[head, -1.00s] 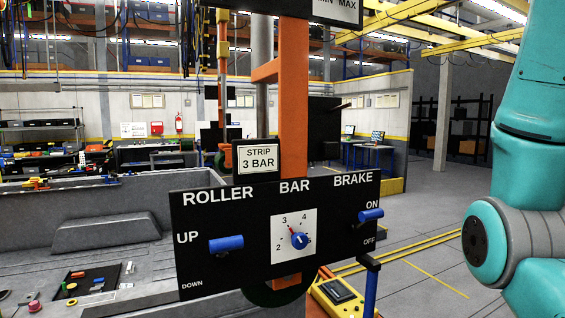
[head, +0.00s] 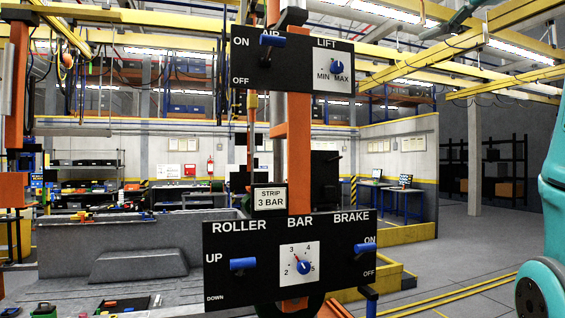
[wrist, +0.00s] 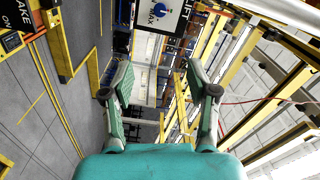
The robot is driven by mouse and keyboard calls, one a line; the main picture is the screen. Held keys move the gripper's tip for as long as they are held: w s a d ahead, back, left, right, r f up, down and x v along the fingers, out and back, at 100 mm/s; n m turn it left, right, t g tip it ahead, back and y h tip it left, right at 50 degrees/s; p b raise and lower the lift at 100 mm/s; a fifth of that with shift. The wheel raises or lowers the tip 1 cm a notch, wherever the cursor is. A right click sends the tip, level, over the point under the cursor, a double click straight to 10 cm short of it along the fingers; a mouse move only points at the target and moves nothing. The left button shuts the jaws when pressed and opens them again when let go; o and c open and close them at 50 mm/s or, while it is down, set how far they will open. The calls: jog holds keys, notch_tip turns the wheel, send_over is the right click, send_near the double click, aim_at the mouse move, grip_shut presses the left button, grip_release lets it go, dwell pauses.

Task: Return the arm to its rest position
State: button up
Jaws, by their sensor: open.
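My gripper (wrist: 158,88) shows in the wrist view with its two fingers spread wide and nothing between them. It is out of sight in the head view, where only part of my teal arm (head: 553,215) shows at the right edge. In the wrist view the fingers stand apart from the panels, which lie to the left and at the top.
The lower control panel (head: 222,290) has ROLLER, BAR and BRAKE controls; the BRAKE handle (head: 365,247) sits by ON. The upper panel (head: 300,70) has AIR and LIFT controls. An orange post (head: 299,150) carries both. Open floor (head: 470,250) lies right.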

jog(key=w+d+f, duration=0.1)
jog(key=w+f, duration=0.5)
jog(key=f, duration=0.4)
jog(key=w+d+f+h, duration=0.1)
jog(key=w+f, duration=0.5)
jog(key=f, duration=0.5)
jog(key=w+d+f, duration=0.1)
jog(key=w+f, duration=0.5)
jog(key=f, duration=0.4)
jog(key=s+a+f+h, duration=0.1)
jog(key=s+f, duration=0.1)
jog(key=f, duration=1.6)
jog(key=s+f+h, duration=0.2)
jog(key=s+f, duration=0.1)
jog(key=f, duration=1.5)
jog(key=s+a+f+n+g+h, duration=0.1)
jog(key=s+a+f+n, duration=0.1)
jog(key=s+f, duration=1.05)
jog(key=s+a+f+n+h, duration=0.1)
jog(key=s+a+f+n, duration=0.1)
jog(key=s+f, duration=1)
jog(key=s+a+r+n, duration=0.1)
jog(key=s+n, duration=0.2)
jog(key=s, duration=1.2)
jog(key=s+a+r+n+g, duration=0.1)
jog(key=s+n, duration=0.3)
jog(key=s, duration=1.2)
jog(key=shift+r, duration=0.8)
